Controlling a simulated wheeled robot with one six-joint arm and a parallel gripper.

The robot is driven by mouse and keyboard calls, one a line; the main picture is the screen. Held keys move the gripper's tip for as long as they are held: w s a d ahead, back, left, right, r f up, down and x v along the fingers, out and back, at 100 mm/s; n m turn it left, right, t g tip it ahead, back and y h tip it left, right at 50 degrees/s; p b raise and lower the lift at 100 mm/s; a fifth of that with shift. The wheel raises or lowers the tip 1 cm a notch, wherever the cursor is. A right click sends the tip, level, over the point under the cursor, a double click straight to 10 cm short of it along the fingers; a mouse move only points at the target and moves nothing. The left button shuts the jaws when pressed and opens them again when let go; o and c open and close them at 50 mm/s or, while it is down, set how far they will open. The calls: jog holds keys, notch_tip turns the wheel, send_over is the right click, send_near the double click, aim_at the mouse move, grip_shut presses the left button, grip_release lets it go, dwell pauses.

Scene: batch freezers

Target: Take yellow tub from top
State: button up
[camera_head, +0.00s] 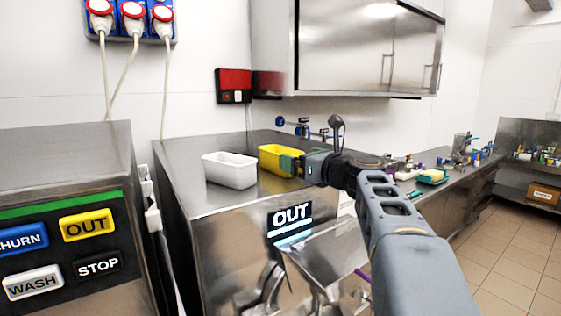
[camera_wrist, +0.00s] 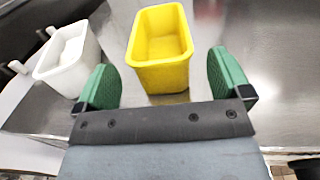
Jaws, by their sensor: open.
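The yellow tub (camera_head: 279,158) is an open, empty rectangular container on the steel top of the batch freezer (camera_head: 215,200). In the wrist view the yellow tub (camera_wrist: 160,75) lies ahead of my gripper (camera_wrist: 162,82), between the lines of its two green fingers. The fingers are apart, with a gap on each side of the tub, and do not touch it. In the head view my gripper (camera_head: 297,163) is at the tub's right end and partly hides it.
A white tub (camera_head: 230,171) stands left of the yellow one; it also shows in the wrist view (camera_wrist: 68,60). Taps (camera_head: 305,128) are behind. A steel wall cabinet (camera_head: 365,50) hangs above. A second machine (camera_head: 70,165) with labelled buttons is at the left.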

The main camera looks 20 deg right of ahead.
aim_at(269, 154)
jog(key=p+x, duration=0.1)
jog(key=x, duration=0.3)
jog(key=shift+w+a+p, duration=0.2)
jog(key=shift+w+p, duration=0.1)
jog(key=shift+w, duration=0.1)
jog(key=c, duration=0.8)
jog(key=shift+r, duration=0.1)
jog(key=shift+c, duration=0.2)
